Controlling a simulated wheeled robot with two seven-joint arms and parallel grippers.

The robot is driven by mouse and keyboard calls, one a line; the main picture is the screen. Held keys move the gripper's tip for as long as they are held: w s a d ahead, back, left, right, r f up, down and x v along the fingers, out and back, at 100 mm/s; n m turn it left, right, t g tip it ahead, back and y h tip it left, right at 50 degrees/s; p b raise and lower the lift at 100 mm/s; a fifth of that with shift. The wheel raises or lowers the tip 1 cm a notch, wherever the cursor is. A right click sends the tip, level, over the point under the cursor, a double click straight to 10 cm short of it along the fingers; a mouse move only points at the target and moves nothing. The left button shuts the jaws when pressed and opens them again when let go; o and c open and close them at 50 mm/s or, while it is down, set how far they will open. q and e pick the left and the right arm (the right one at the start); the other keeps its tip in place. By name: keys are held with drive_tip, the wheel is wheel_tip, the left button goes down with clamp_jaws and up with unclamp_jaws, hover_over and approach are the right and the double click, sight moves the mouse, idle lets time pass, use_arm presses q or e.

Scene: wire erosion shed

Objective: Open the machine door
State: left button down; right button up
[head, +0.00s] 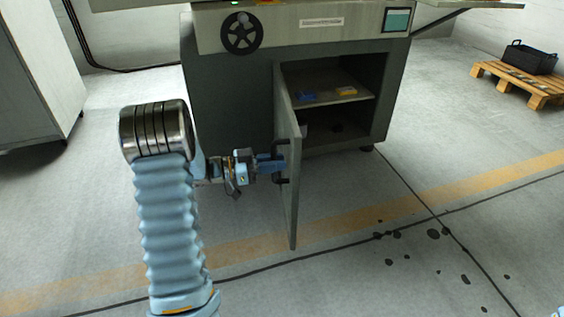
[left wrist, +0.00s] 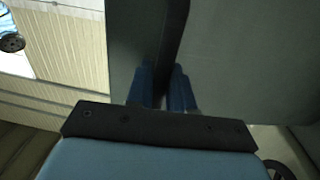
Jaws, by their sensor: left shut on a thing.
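The machine (head: 228,105) is a grey-green cabinet with a handwheel and a small screen on its upper panel. Its door (head: 291,205) stands swung well out toward me, seen nearly edge-on, with the lit interior (head: 335,110) showing to its right. A black handle (head: 281,148) sits on the door's left-facing side. My left gripper (head: 277,166) is shut on the handle. In the left wrist view, the blue fingers (left wrist: 162,88) close around the dark handle bar (left wrist: 176,50) in front of the door face (left wrist: 240,60). My right gripper is not in view.
A shelf (head: 350,94) inside holds a blue item (head: 306,97) and a yellow item (head: 346,91). A pallet (head: 520,84) with a black crate (head: 530,59) stands at the right. A pale cabinet (head: 40,75) stands at the left. Dark spots mark the open floor at the lower right.

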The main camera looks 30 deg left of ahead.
use_arm(q)
drive_tip(key=c, duration=1.2)
unclamp_jaws()
drive_tip(key=shift+o, duration=0.2)
drive_tip(key=p+v, duration=0.1)
drive_tip(key=v, duration=1.3)
